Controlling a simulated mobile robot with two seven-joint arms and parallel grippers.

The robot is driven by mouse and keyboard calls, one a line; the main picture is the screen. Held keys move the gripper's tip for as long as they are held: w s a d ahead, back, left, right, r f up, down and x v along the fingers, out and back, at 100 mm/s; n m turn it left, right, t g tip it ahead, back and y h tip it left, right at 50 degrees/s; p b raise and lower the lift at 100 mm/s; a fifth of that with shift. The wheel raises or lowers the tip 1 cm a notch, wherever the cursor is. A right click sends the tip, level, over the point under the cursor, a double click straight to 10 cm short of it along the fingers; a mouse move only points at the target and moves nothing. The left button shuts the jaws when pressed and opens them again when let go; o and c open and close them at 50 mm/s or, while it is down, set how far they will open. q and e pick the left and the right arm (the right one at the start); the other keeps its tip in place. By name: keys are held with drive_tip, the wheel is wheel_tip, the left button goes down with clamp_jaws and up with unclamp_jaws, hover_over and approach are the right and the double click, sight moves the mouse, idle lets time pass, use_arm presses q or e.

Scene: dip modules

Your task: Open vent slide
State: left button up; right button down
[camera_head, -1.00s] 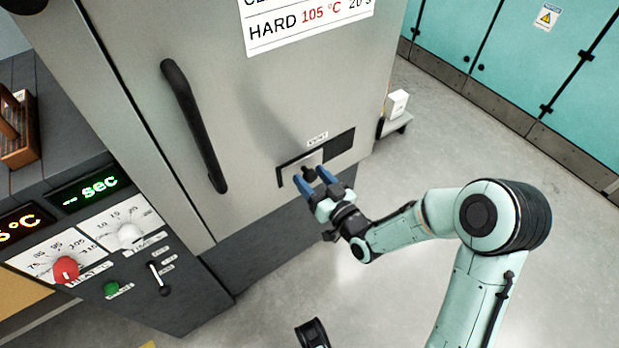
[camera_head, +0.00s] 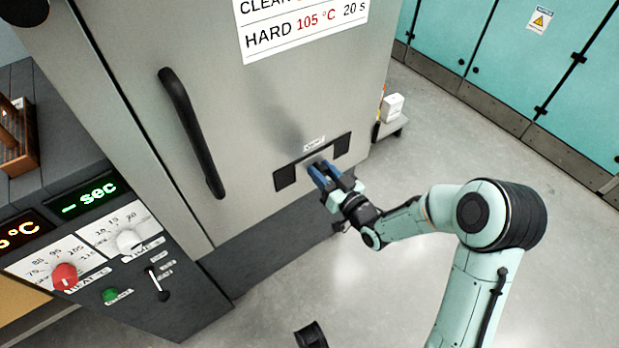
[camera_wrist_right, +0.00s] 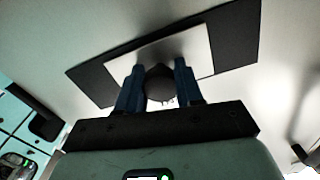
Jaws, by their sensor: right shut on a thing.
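The vent slide is a light metal plate (camera_head: 309,161) in a dark slot (camera_head: 285,178) low on the grey oven door. The plate sits near the middle of the slot, with dark area showing on both sides. My right gripper (camera_head: 323,170) is shut on the slide's black knob, which shows between the blue fingers in the right wrist view (camera_wrist_right: 158,84). In that view the plate (camera_wrist_right: 198,48) lies behind the fingers, with dark slot at left and right. The fingers hide most of the knob in the head view. My left gripper is not in view.
The oven door has a long black handle (camera_head: 191,132) left of the slot. A control panel with a red knob (camera_head: 65,277) and a white knob (camera_head: 128,241) stands at lower left. A white box (camera_head: 392,107) stands beyond the door. Floor at right is open.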

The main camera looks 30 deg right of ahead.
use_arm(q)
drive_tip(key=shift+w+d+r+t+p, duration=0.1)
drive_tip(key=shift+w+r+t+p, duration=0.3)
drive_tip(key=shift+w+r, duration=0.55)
use_arm(e)
drive_tip(key=d, duration=0.5)
drive_tip(key=shift+w+d, duration=0.2)
drive_tip(key=shift+d, duration=0.2)
drive_tip(key=c, duration=0.7)
unclamp_jaws()
drive_tip(key=shift+d, duration=0.1)
drive_tip(key=shift+c, duration=0.2)
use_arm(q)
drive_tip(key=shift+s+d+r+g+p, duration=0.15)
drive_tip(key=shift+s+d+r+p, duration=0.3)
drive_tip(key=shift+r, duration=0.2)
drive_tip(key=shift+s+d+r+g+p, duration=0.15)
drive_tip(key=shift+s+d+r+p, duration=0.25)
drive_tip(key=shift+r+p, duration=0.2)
use_arm(e)
approach(333, 155)
drive_tip(key=s, duration=0.6)
drive_tip(key=shift+s+d, duration=0.3)
drive_tip(key=shift+r, duration=0.1)
